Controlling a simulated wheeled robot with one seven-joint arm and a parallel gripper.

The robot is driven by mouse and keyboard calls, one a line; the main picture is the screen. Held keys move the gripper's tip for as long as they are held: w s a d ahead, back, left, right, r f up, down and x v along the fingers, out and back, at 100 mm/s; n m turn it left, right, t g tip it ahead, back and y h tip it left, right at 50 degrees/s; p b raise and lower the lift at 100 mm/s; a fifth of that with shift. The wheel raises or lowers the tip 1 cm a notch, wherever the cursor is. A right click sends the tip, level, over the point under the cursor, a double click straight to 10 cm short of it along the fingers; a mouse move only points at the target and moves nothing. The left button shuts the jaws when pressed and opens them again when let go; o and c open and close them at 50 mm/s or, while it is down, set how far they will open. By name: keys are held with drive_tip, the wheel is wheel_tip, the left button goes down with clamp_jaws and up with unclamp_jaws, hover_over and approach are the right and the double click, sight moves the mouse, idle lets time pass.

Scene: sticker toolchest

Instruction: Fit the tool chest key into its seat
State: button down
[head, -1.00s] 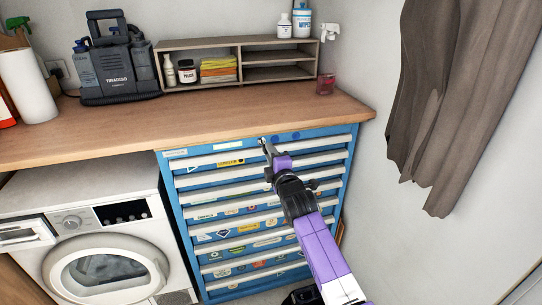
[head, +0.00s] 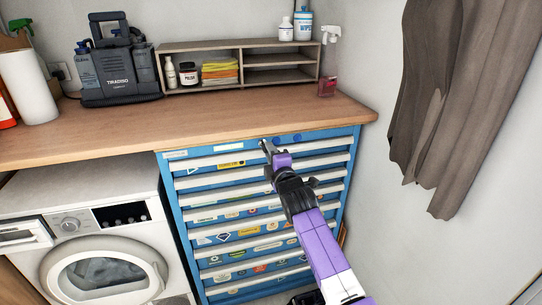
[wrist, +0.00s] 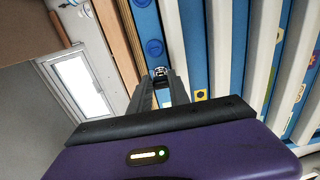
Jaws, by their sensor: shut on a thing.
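The blue tool chest (head: 174,190) with pale drawer handles stands under the wooden worktop. My gripper (head: 265,145) is at the top strip of the chest front, just below the worktop edge. In the wrist view my gripper (wrist: 160,82) is shut on a small dark and silvery piece (wrist: 160,72), which I take as the key. It lies at the fingertips, right against or very close to the blue strip. The fingers hide most of it. I cannot see the seat itself, or whether the key is in it.
Round blue discs sit on the top strip, one of them close to my fingertips (wrist: 153,47). The worktop (head: 220,120) overhangs just above. A washing machine (head: 105,230) stands left of the chest, and a curtain (head: 440,100) hangs at the right.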

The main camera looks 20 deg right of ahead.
drive_tip(key=shift+w+b, duration=0.65)
drive_tip(key=shift+b, duration=0.15)
drive_tip(key=c, duration=1.1)
unclamp_jaws()
drive_tip(key=shift+o, duration=0.2)
drive_tip(key=shift+s, duration=0.1)
drive_tip(key=shift+s+p, duration=2.85)
drive_tip(key=shift+p, duration=0.1)
